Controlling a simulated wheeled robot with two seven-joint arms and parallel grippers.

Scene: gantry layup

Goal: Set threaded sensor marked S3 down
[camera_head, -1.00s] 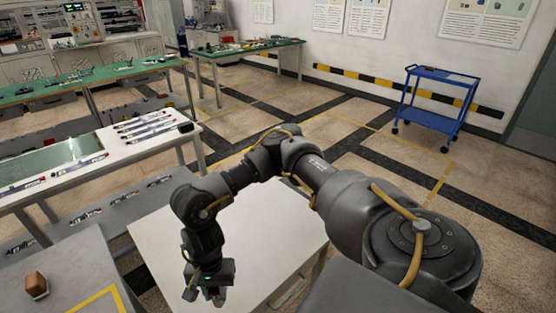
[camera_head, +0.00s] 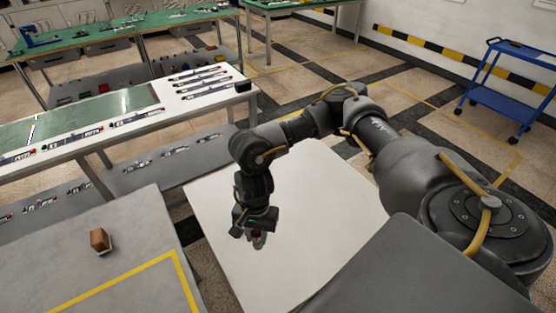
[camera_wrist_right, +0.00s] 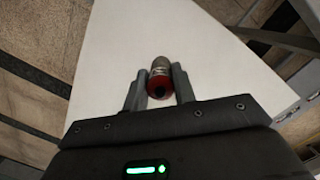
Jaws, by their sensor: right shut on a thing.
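The threaded sensor (camera_wrist_right: 160,78) is a short cylinder with a red end and a metallic, tan-grey body. No S3 mark is legible. My right gripper (camera_wrist_right: 158,92) is shut on it, with one finger on each side. In the head view the right gripper (camera_head: 255,232) points down over the left part of a white table (camera_head: 310,215). Only a small red and grey bit of the sensor (camera_head: 259,241) shows below the fingers there. I cannot tell whether it touches the tabletop. My left gripper is out of view.
The white tabletop around the gripper is bare. A grey surface (camera_head: 120,215) with yellow tape and a brown block (camera_head: 100,240) stands at left. Behind is a bench (camera_head: 150,133) with several slim tools. A blue cart (camera_head: 505,100) stands far right.

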